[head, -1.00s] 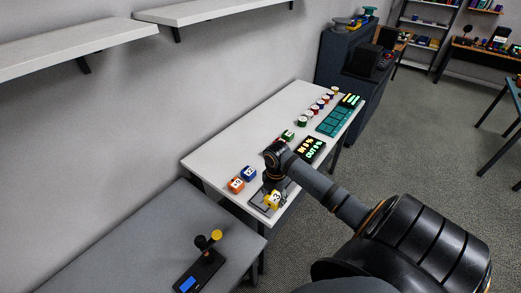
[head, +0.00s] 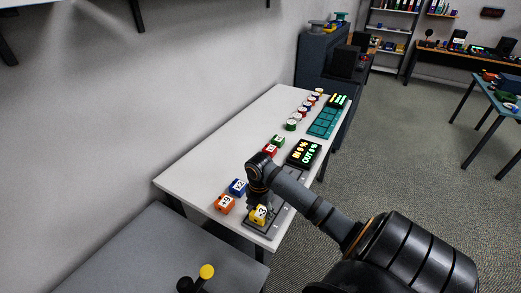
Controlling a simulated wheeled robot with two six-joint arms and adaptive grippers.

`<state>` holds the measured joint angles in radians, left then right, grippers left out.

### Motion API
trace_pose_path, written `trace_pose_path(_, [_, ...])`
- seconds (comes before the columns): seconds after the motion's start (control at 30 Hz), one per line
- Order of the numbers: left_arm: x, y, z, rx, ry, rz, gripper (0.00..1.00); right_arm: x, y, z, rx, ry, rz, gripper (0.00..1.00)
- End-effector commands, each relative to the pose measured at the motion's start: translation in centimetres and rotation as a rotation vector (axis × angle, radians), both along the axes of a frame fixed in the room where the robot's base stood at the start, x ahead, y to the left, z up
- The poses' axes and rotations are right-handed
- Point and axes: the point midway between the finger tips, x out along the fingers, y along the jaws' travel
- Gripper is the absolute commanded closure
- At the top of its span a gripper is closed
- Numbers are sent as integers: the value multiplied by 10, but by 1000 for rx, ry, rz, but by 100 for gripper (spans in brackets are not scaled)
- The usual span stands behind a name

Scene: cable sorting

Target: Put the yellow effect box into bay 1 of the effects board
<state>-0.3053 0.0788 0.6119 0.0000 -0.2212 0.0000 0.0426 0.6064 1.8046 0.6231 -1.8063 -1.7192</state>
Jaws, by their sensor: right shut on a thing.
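The yellow effect box (head: 260,214), with a dark number on a white label, is at the near end of the white table. My right gripper (head: 258,204) is shut on it from above, and the arm link hides part of the grip. The box is over the near end of the dark grey effects board (head: 279,216). I cannot tell whether it touches the board. The bay numbers are too small to read. My left gripper is not in view.
An orange box (head: 225,204) and a blue box (head: 238,187) stand left of the board. Red (head: 270,150) and green (head: 278,141) boxes stand farther back, near a lit display (head: 304,153). A teal panel (head: 325,122) lies at the far end. A grey table (head: 150,250) is nearer.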

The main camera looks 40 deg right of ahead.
Motion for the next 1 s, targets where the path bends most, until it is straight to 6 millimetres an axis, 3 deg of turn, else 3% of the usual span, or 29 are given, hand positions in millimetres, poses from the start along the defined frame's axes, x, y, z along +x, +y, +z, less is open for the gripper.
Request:
trace_pose_path(0.13, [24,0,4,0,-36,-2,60,0,0,1,1,0,-1,88])
trace_pose_path(0.33, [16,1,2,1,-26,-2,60,0,0,-3,2,1,-1,88])
trace_pose_path(0.37, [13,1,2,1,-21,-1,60,0,0,-3,1,1,-1,43])
trace_pose_path(0.5, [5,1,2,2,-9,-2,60,0,0,-3,1,0,-1,24])
trace_pose_path(0.83, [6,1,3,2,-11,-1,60,0,0,-1,0,0,-1,23])
trace_pose_path(1.0, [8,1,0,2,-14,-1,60,1,-1,21,-3,-4,1,23])
